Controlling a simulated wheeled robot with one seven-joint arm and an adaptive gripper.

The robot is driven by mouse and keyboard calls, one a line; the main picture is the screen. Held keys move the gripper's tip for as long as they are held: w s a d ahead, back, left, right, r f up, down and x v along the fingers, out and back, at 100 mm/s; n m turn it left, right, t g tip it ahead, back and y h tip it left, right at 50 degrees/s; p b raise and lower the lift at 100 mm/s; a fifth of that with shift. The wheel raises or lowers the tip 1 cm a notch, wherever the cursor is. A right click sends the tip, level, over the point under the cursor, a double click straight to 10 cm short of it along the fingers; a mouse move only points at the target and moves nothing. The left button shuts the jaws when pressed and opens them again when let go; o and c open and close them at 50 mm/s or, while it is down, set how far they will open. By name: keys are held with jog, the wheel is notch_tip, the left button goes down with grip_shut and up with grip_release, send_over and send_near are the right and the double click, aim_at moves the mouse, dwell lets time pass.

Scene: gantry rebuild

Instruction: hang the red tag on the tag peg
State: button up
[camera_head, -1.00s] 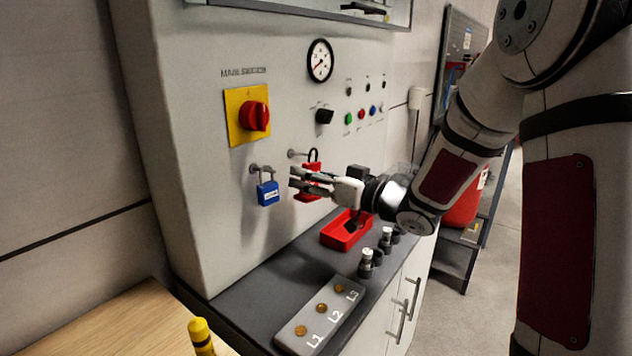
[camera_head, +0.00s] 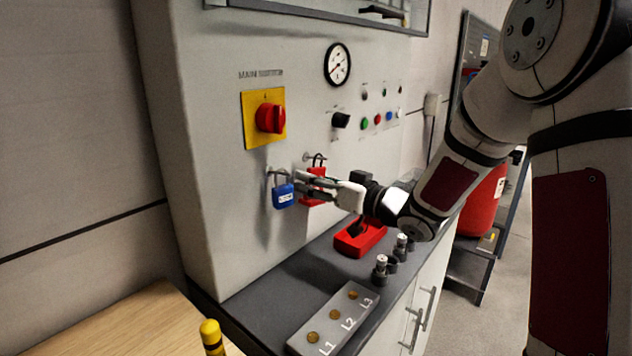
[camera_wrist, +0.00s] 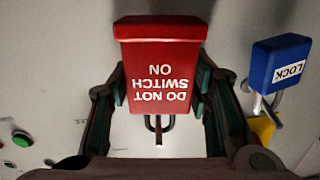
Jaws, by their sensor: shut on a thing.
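The red tag (camera_head: 317,188) hangs upright between the fingers of my gripper (camera_head: 302,187), in front of the grey panel. In the wrist view the tag (camera_wrist: 160,78) appears inverted, reading "DO NOT SWITCH ON", with a finger closed against each side. Its dark loop (camera_head: 318,158) sticks up above it. The tag peg (camera_head: 307,156) is a short metal stub on the panel, right beside the loop. I cannot tell whether the loop is around the peg or just in front of it.
A blue padlock (camera_head: 284,195) hangs close to the left of my gripper. The red and yellow main switch (camera_head: 268,118) is above it. On the counter below are a red tray (camera_head: 362,240), dark fittings (camera_head: 381,268) and a grey L1-L3 block (camera_head: 318,335).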

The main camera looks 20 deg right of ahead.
jog(key=o, duration=1.3)
jog(key=s+d+r+m+g+h+p, duration=0.2)
jog(key=s+d+r+h+p, duration=0.15)
jog(key=s+d+h, duration=0.45)
jog(key=s+d+r+m+g+h+p, duration=0.1)
jog(key=s+d+r+m+h+p, duration=0.25)
jog(key=s, duration=0.75)
jog(key=s+a+g, duration=0.2)
jog(key=s+a, duration=0.1)
jog(key=s, duration=0.4)
jog(key=s+a+g, duration=0.3)
jog(key=s, duration=0.5)
jog(key=s+a+f+g+y+p, duration=0.1)
jog(key=s+a+g, duration=0.1)
jog(key=s, duration=0.6)
jog(key=shift+s+a+n, duration=0.25)
jog(key=shift+a+n, duration=0.1)
jog(key=shift+a, duration=0.1)
